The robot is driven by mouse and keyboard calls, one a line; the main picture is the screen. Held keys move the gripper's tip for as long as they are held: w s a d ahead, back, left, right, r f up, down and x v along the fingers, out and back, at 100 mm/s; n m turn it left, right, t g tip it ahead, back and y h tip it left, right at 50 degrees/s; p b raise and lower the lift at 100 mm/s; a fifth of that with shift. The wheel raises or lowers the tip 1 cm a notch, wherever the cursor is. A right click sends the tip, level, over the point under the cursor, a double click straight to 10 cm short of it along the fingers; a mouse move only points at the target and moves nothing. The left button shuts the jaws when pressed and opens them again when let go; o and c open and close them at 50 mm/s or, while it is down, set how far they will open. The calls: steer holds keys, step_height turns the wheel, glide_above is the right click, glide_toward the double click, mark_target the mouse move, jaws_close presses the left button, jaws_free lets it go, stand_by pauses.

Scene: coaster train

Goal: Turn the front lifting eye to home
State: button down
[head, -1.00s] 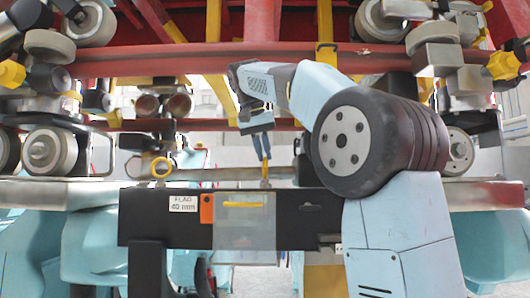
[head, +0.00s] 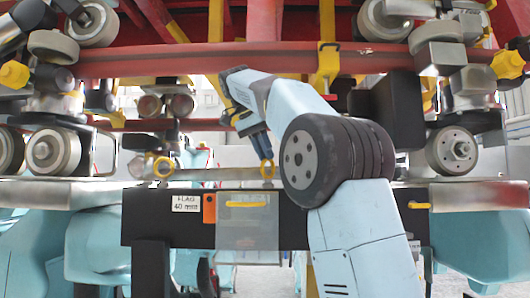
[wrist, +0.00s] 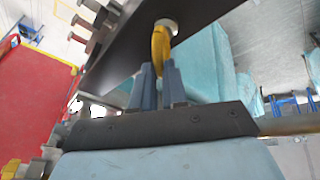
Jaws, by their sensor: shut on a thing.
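A yellow lifting eye (head: 267,170) stands on top of the black beam (head: 150,228) at the middle of the head view. It shows there as a small ring. My gripper (head: 265,154) reaches down to it from the upper left, tilted. In the wrist view the blue fingers of my gripper (wrist: 159,74) are closed on the yellow eye (wrist: 159,45), one on each side. The eye's round pale base sits against the dark beam (wrist: 140,30). A second yellow ring (head: 163,167) stands further left, clear of my gripper.
A white label reading "FLAG 40 mm" (head: 186,203), an orange tag (head: 209,209) and a clear panel (head: 246,232) are on the beam's front. Wheel assemblies (head: 50,150) stand to the left and right. A red cross rail (head: 220,60) runs above my arm.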

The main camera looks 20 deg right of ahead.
stand_by(0.3)
steer(key=c, duration=1.2)
jaws_free()
steer(key=shift+o, duration=0.2)
